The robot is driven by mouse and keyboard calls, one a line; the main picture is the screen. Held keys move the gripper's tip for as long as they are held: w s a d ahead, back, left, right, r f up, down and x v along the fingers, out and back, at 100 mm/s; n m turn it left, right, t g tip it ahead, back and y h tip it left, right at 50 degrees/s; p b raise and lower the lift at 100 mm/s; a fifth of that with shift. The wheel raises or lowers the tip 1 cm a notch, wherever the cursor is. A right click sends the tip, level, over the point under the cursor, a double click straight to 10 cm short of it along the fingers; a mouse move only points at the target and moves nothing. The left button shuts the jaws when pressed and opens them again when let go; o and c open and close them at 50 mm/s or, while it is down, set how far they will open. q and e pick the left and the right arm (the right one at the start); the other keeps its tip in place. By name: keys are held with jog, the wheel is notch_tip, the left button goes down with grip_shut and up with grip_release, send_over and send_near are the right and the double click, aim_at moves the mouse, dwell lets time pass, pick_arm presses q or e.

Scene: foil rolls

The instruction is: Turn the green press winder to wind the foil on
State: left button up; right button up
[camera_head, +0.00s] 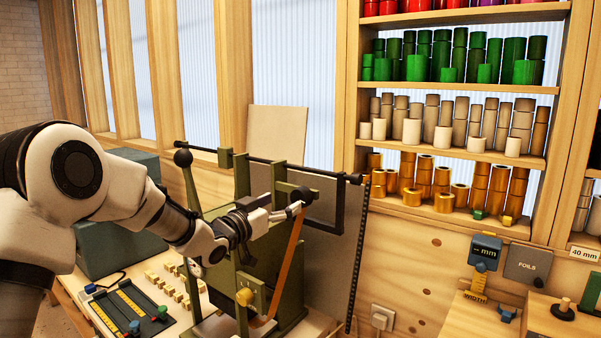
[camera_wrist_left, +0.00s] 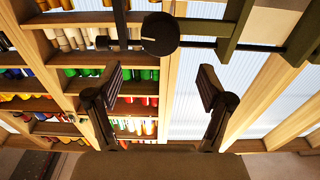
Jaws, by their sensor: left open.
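The green press (camera_head: 283,205) stands on the bench in the middle of the head view, with a dark rod across its top. A dark round knob (camera_head: 303,194) sits on the press near my fingertips and may be the winder. In the left wrist view a dark round disc (camera_wrist_left: 160,33) on a bar lies beyond the open fingers, toward the top. An orange foil strip (camera_head: 287,262) hangs down the front of the press. My left gripper (camera_head: 288,212) is open and empty, close in front of the knob; I cannot tell whether it touches. My right gripper is not in view.
Shelves of coloured foil rolls (camera_head: 440,185) stand behind at the right. A tray with sliders (camera_head: 130,305) and small yellow blocks (camera_head: 172,285) lie left. A blue-grey width gauge (camera_head: 485,252) stands at the right.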

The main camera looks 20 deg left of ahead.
aim_at(299, 199)
pick_arm(q)
jog(key=shift+w+d+f+p, duration=0.15)
jog(key=shift+w+f+p, duration=0.25)
jog(key=shift+w+p, duration=0.35)
jog(key=p+x, duration=0.3)
jog(key=x, duration=0.3)
jog(key=shift+f, duration=0.2)
jog(key=shift+w+d+f, duration=0.1)
jog(key=shift+w+d, duration=0.1)
jog(key=shift+w, duration=0.25)
jog(key=shift+s, duration=0.1)
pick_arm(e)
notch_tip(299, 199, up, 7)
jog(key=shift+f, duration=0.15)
pick_arm(q)
jog(key=c, duration=1.2)
